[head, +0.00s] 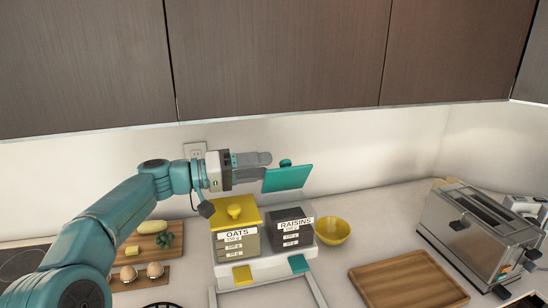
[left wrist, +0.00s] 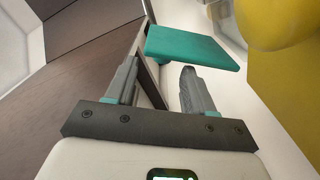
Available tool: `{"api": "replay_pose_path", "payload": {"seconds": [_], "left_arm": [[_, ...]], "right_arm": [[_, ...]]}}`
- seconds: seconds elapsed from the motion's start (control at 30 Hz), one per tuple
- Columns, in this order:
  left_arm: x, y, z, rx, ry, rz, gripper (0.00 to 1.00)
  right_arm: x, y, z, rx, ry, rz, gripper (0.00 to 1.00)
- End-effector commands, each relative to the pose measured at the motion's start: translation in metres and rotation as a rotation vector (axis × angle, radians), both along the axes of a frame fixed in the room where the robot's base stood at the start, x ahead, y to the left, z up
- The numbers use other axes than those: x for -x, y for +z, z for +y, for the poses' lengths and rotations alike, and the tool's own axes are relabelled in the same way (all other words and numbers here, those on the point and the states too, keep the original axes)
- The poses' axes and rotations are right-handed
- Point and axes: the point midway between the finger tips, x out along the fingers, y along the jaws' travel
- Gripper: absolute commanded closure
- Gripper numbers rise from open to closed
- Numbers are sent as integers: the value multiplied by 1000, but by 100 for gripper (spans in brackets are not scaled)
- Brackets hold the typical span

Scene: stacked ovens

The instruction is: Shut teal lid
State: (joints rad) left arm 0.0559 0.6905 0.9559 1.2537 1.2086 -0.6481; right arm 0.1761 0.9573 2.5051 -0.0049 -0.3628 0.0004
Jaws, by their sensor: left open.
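The teal lid (head: 288,178) stands raised and tilted above the dark grey RAISINS container (head: 290,230), whose open top shows; how the lid is joined to it I cannot tell. A teal knob shows at the lid's upper edge. My left gripper (head: 266,165) is open, with its fingers just left of the lid and level with its upper part. In the left wrist view, the lid (left wrist: 192,48) lies just beyond the open fingertips (left wrist: 159,72). Whether a finger touches it I cannot tell. My right gripper is not in view.
The OATS container with its shut yellow lid (head: 228,219) stands left of the RAISINS container, both on a white stand. A yellow bowl (head: 332,230) is to the right. A toaster (head: 470,235) and wooden board (head: 405,281) stand further right. Upper cabinets (head: 280,55) hang above.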

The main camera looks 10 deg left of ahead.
Motion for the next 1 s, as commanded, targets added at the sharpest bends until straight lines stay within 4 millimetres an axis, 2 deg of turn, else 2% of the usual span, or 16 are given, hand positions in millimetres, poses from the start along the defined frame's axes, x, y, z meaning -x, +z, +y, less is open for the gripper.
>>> {"api": "replay_pose_path", "payload": {"seconds": [0.1,0.2,0.57,0.6,0.67,0.7,0.77,1.0], "left_arm": [[-9,2,-20,0,-3,1,47],[-14,1,-29,0,-1,0,47],[-18,-1,-36,0,0,0,47],[-18,-1,-36,0,0,0,50],[-17,-1,-36,0,0,0,70],[-17,-1,-36,0,0,0,83],[-18,-1,-35,0,0,0,100],[-16,-3,-36,0,0,0,100]], "right_arm": [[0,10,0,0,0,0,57],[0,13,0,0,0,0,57],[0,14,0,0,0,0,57],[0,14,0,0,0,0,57],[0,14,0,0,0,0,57],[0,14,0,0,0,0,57],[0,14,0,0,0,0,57],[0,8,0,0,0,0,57]]}}
